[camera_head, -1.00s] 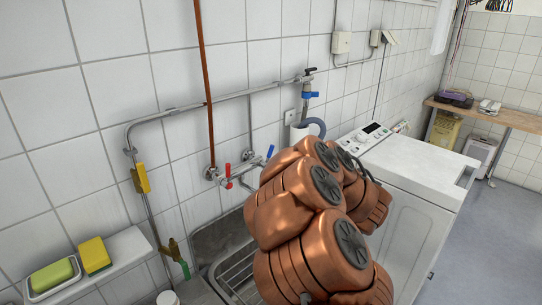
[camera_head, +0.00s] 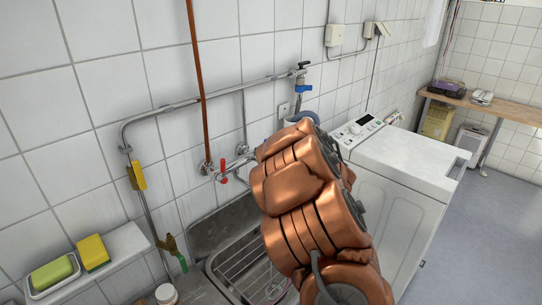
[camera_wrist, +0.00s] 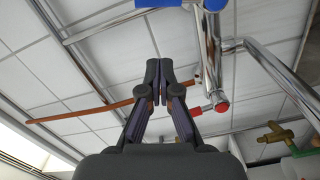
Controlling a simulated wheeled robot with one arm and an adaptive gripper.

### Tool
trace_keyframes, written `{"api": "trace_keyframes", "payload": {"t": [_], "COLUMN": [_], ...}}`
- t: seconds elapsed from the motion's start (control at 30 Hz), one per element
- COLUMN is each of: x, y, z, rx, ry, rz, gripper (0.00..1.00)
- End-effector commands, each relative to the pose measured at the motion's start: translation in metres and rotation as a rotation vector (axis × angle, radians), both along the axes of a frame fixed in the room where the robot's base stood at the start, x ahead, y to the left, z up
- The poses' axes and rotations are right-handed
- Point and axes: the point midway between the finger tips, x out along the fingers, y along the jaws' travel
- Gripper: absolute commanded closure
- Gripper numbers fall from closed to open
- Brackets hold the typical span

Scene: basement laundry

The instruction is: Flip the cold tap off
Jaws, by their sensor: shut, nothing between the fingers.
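The wall mixer tap (camera_head: 232,163) is chrome, with a red hot lever (camera_head: 223,169) visible at its left. In the head view my arm hides the tap's right end, including the blue cold lever, and also my gripper. In the wrist view the chrome tap body (camera_wrist: 211,50) runs down the right of centre, with the blue cold lever (camera_wrist: 215,5) cut off by the top edge and the red lever lower down. My gripper (camera_wrist: 163,68) is shut and empty, to the left of the tap body in that view. No contact with the cold lever shows.
A steel sink (camera_head: 240,262) with a rack lies below the tap. A blue-handled valve (camera_head: 304,88) sits on the wall pipe. A white washing machine (camera_head: 410,165) stands right. Left are a copper pipe (camera_head: 195,70), a brass valve (camera_head: 170,243) and a soap shelf (camera_head: 118,252).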

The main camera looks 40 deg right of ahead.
Motion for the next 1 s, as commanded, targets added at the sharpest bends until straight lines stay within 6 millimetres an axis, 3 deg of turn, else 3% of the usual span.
{"api": "trace_keyframes", "payload": {"t": [0.13, 0.5, 1.0], "x": [0.02, 0.027, 0.03], "y": [0.0, -0.029, -0.035], "z": [0.0, -0.009, -0.011], "rx": [0.004, 0.003, 0.001], "ry": [-0.001, 0.002, 0.0], "rz": [0.0, -0.002, -0.001], "gripper": [1.0, 1.0, 1.0]}}
